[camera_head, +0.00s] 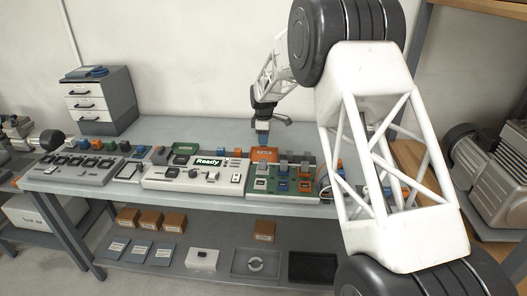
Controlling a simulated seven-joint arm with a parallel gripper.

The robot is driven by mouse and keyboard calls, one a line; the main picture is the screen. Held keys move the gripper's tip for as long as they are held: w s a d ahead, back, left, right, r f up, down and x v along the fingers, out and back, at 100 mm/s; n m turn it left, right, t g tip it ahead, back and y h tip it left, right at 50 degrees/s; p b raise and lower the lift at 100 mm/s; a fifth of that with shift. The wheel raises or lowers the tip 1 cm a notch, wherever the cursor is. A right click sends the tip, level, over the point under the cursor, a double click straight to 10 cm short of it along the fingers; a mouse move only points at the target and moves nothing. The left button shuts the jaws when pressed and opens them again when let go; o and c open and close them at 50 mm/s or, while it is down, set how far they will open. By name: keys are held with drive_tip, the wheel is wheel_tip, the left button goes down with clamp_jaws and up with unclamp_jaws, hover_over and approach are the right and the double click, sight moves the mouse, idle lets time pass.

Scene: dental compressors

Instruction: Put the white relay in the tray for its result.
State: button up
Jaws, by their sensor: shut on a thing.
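My gripper (263,124) is above the back part of the bench, just over the orange tray (265,154). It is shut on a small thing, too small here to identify. A blue patch shows at the fingertips. The orange tray has lettering that I cannot read clearly. A green tray (187,148) stands farther left along the back. The tester (165,175) is a white panel in front, with a display (209,162) that reads "Ready". I cannot make out with certainty which small piece is the white relay.
A green board (290,198) with several relays is right of the tester. A grey rack (75,168) is at left, with several coloured blocks behind it. My arm hides the bench's right end. A drawer unit (100,100) stands at the back left. Boxes (150,220) lie on the lower shelf.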

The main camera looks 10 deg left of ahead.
sight(263, 157)
drive_tip(key=shift+f, duration=0.55)
drive_tip(key=shift+f, duration=2.45)
drive_tip(key=shift+f, duration=0.1)
drive_tip(key=o, duration=1)
wheel_tip(263, 157, up, 12)
drive_tip(key=shift+r, duration=0.1)
